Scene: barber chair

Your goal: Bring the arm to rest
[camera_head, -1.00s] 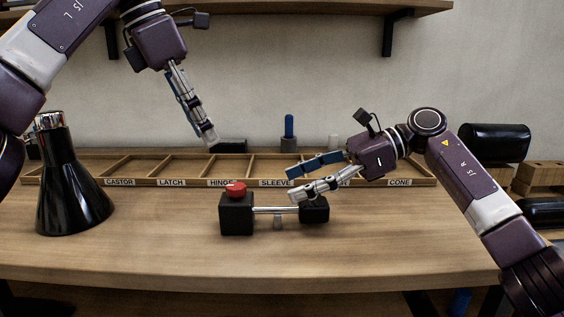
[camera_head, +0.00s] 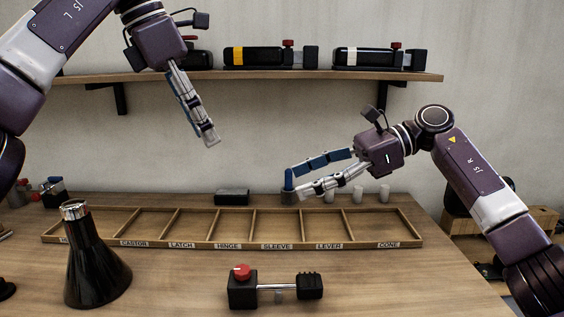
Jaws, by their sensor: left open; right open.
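My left gripper (camera_head: 208,140) hangs high on the left, above the level of the table and in front of the wall. It is empty; its fingers overlap in this view. My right gripper (camera_head: 297,186) is open and empty, its two fingers pointing left. A black device (camera_head: 243,291) with a red knob, a metal rod and a ribbed black end lies on the table, apart from both grippers.
A wooden tray (camera_head: 335,245) with labelled compartments spans the table, and the compartments I see look empty. A black cone (camera_head: 95,268) with a silver top stands front left. A shelf (camera_head: 270,76) holds black cylinders. Small pale cylinders (camera_head: 357,195) stand behind the tray.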

